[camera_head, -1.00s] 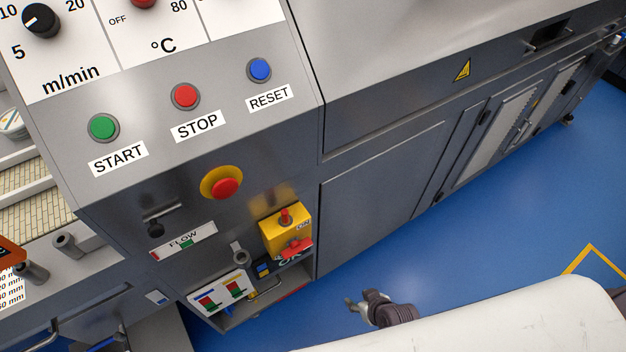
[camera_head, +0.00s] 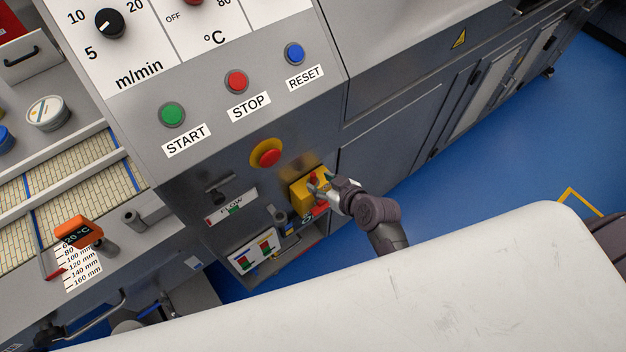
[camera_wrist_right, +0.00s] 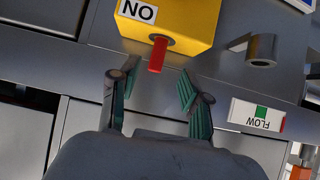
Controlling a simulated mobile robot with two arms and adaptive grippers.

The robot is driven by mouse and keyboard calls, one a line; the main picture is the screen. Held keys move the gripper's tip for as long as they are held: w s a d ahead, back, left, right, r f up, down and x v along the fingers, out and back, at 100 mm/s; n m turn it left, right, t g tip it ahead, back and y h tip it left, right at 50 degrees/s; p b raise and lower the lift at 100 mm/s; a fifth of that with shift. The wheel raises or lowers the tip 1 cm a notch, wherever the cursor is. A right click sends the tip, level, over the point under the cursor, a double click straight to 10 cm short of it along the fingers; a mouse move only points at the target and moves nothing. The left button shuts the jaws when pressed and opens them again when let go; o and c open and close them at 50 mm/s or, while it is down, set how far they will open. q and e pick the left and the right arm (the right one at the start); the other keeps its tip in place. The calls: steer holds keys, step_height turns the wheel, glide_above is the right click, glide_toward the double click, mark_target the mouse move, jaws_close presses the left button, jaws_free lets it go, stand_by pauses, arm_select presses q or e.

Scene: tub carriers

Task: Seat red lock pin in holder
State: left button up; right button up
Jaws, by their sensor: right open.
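The red lock pin (camera_wrist_right: 157,56) sticks out of a round collar in the face of the yellow box (camera_wrist_right: 190,18). The yellow box also shows in the head view (camera_head: 300,196), partly covered by my right gripper (camera_head: 323,184). In the right wrist view my right gripper (camera_wrist_right: 158,82) is open, with one finger on each side of the pin's free end and gaps to both. It holds nothing. A short grey tube (camera_wrist_right: 262,50) stands on the panel beside the box; whether it is the holder I cannot tell. My left gripper is out of view.
The FLOW plate (camera_head: 232,206) is beside the box. Above are the yellow-ringed red button (camera_head: 268,155) and the START, STOP and RESET buttons. A shelf (camera_head: 275,262) is below. A conveyor with a tub (camera_head: 47,113) is at left. The blue floor (camera_head: 470,170) at right is clear.

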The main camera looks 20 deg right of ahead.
mark_target(315, 178)
steer(key=shift+w+a+f+p, duration=0.15)
steer(key=shift+w+p, duration=0.15)
steer(key=shift+w, duration=0.2)
steer(key=p+x, duration=0.1)
steer(key=x, duration=0.3)
steer(key=shift+w+f, duration=0.15)
steer(key=shift+w, duration=0.1)
steer(key=shift+s, duration=0.1)
jaws_close()
